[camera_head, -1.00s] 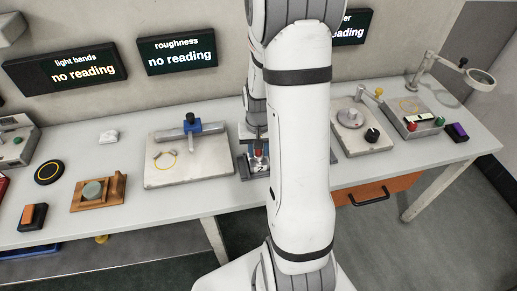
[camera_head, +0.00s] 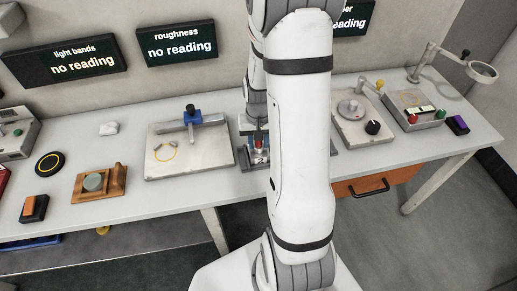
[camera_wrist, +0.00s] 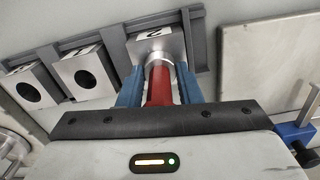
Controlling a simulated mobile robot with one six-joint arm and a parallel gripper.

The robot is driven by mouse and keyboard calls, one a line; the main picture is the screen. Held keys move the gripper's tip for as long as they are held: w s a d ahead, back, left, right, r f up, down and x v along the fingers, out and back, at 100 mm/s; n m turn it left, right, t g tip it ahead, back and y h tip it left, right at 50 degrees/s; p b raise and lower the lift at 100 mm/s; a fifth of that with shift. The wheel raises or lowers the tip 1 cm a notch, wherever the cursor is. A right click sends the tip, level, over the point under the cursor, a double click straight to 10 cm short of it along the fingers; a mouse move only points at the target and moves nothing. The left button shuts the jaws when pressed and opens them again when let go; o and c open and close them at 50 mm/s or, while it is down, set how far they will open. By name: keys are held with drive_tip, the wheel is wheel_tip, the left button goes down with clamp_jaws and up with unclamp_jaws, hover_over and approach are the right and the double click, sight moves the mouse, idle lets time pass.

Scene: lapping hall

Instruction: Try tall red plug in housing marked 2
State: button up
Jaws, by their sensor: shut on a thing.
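The red plug (camera_wrist: 160,88) is between the two blue fingers of my gripper (camera_wrist: 160,92) in the wrist view; my gripper is shut on it. Its silver end meets the face of a steel housing (camera_wrist: 148,43) whose top mark looks like a 2. I cannot tell how deep the end sits in the bore. Two more steel housings with open round holes, the middle one (camera_wrist: 73,83) and the left one (camera_wrist: 24,103), stand beside it in a grey rack (camera_wrist: 110,42). In the head view the red plug (camera_head: 259,142) shows upright beside my arm, which hides part of the rack.
A stone plate (camera_head: 160,166) with a blue clamp (camera_head: 191,112) lies left of the rack. The displays (camera_head: 180,46) that I can read say no reading.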

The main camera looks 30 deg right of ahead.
drive_tip(key=shift+r+p, duration=2.35)
drive_tip(key=shift+r, duration=1.15)
